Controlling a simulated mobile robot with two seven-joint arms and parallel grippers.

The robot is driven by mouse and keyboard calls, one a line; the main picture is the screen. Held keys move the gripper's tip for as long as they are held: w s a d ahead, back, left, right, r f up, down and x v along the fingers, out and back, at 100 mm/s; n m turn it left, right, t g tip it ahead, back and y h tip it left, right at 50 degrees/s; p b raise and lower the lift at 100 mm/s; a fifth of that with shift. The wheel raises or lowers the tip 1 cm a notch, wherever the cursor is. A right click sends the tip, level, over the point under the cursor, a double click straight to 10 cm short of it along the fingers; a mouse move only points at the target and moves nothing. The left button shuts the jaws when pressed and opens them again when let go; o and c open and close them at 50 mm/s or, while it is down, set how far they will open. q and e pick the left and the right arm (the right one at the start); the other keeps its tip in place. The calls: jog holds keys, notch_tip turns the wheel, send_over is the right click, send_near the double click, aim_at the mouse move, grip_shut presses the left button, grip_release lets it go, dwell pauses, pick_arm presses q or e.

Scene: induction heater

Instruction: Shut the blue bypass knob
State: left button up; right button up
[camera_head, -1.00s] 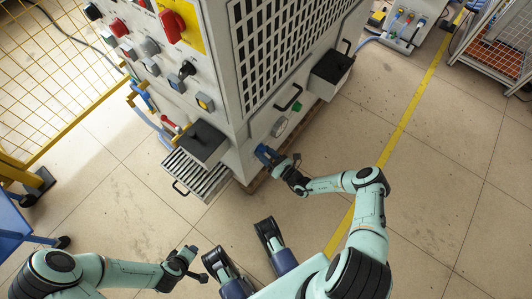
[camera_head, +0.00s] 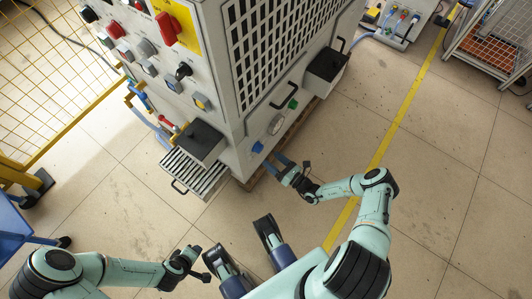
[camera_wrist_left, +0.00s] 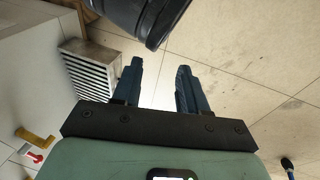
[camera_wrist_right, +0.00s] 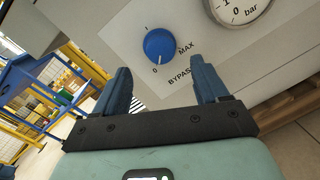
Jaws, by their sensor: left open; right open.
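The blue bypass knob (camera_head: 257,147) is on the lower part of the light grey machine cabinet. The right wrist view shows the knob (camera_wrist_right: 159,46) up close, with a "0" below it and "MAX" and "BYPASS" printed beside it. A small pale mark seems to lie at its lower edge near the 0. My right gripper (camera_head: 278,167) is open and empty, a little way off the knob and apart from it. The knob lies just beyond its fingertips (camera_wrist_right: 160,66). My left gripper (camera_head: 192,254) is open and empty above the floor, well away from the knob.
A round pressure gauge (camera_wrist_right: 238,8) sits beside the knob. A dark box (camera_head: 202,139) and a slatted tray (camera_head: 193,174) stick out left of the knob. A black handle (camera_head: 291,96) and another dark box (camera_head: 326,64) are to the right. Floor in front is open.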

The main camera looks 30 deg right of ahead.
pick_arm(q)
jog(key=shift+s+d+r+g+p, duration=0.15)
jog(key=shift+s+d+r+p, duration=0.1)
jog(key=shift+s, duration=0.15)
jog(key=shift+s+d+r+g+p, duration=0.15)
jog(key=shift+s+r, duration=0.1)
jog(key=shift+s, duration=0.15)
pick_arm(e)
jog(key=v, duration=0.7)
pick_arm(q)
jog(key=shift+r, duration=0.1)
pick_arm(e)
jog(key=shift+r, duration=0.1)
